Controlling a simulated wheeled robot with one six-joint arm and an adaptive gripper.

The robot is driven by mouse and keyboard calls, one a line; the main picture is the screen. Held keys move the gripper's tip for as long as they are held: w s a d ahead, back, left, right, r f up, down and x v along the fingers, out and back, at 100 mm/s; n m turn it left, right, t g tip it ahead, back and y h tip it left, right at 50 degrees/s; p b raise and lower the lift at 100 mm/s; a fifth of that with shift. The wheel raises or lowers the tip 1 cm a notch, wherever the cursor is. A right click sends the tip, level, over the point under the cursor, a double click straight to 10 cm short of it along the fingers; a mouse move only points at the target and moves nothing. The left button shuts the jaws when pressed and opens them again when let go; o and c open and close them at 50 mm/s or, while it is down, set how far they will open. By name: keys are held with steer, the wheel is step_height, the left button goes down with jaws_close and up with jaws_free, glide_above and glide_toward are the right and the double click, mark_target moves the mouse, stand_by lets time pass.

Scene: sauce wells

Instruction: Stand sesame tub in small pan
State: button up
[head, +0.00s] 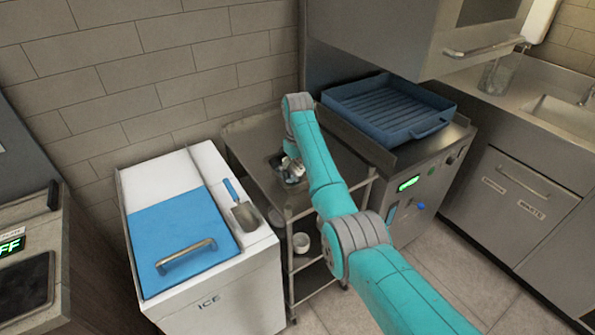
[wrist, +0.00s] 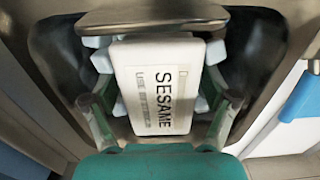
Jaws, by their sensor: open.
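The sesame tub (wrist: 160,85) is a white block-shaped tub with a printed SESAME label. In the wrist view it sits between the two fingers of my gripper (wrist: 160,107), which is open around it. A dark metal pan (wrist: 262,62) surrounds the tub, with several pale blocks around the tub's sides. In the head view my gripper (head: 292,169) reaches down at the dark pan (head: 275,158) on the metal cart. The tub is mostly hidden there by my arm. I cannot tell whether the fingers touch the tub.
The metal cart (head: 249,134) stands between a white ice chest (head: 262,262) with a blue lid (head: 180,235) and a counter unit with a blue ribbed tray (head: 385,107). A white cup (head: 301,243) is on a lower shelf.

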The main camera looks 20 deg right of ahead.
mark_target(298, 164)
step_height(298, 164, up, 12)
steer(key=shift+r, duration=0.1)
stand_by(0.4)
